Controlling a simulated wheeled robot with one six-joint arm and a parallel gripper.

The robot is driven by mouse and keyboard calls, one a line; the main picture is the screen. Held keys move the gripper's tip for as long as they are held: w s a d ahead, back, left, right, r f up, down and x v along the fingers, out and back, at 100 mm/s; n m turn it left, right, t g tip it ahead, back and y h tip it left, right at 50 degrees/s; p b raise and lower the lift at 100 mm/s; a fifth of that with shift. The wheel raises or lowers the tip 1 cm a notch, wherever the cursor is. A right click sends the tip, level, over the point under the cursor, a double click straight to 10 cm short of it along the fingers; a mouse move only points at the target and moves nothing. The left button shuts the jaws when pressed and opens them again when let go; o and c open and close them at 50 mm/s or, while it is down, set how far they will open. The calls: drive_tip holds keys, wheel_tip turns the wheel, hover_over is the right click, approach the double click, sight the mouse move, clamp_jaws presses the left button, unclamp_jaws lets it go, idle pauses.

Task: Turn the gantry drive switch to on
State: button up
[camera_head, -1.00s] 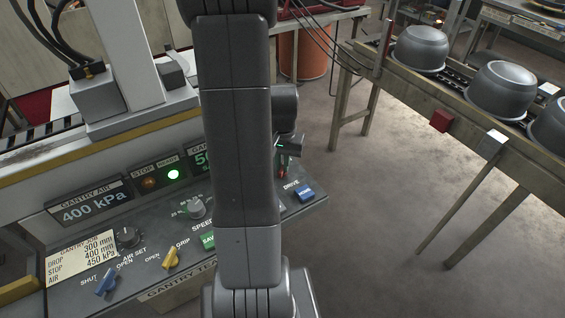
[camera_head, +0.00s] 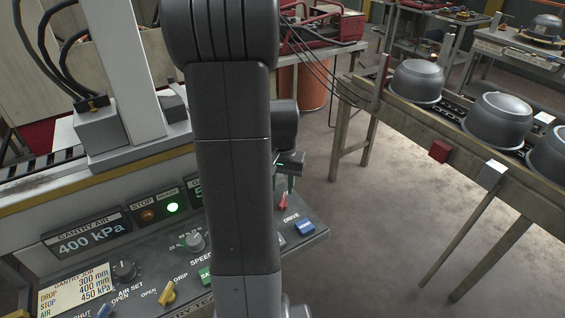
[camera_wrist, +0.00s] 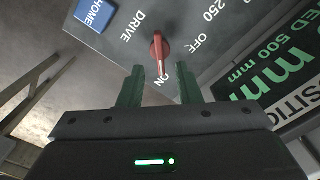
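The drive switch is a small red knob (camera_wrist: 157,50) on the grey control panel, at the wrist view's top centre. Its long axis runs down toward the ON label; OFF is to its right and DRIVE to its left. The red knob also shows in the head view (camera_head: 283,201), above the DRIVE label. My gripper (camera_wrist: 159,72) is open, its two green-tinted fingers apart with nothing between them. The knob lies beyond the fingertips. In the head view my gripper (camera_head: 291,178) is above the knob, partly hidden by my arm.
A blue HOME button (camera_head: 304,228) sits right of the switch. A conveyor (camera_head: 427,117) with metal pots stands right, with clear floor between.

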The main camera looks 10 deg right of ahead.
sight(282, 199)
wheel_tip(282, 199, up, 9)
drive_tip(key=shift+f, duration=0.1)
idle(0.6)
wheel_tip(282, 199, down, 14)
drive_tip(key=shift+r, duration=0.15)
idle(0.4)
drive_tip(key=shift+r, duration=0.1)
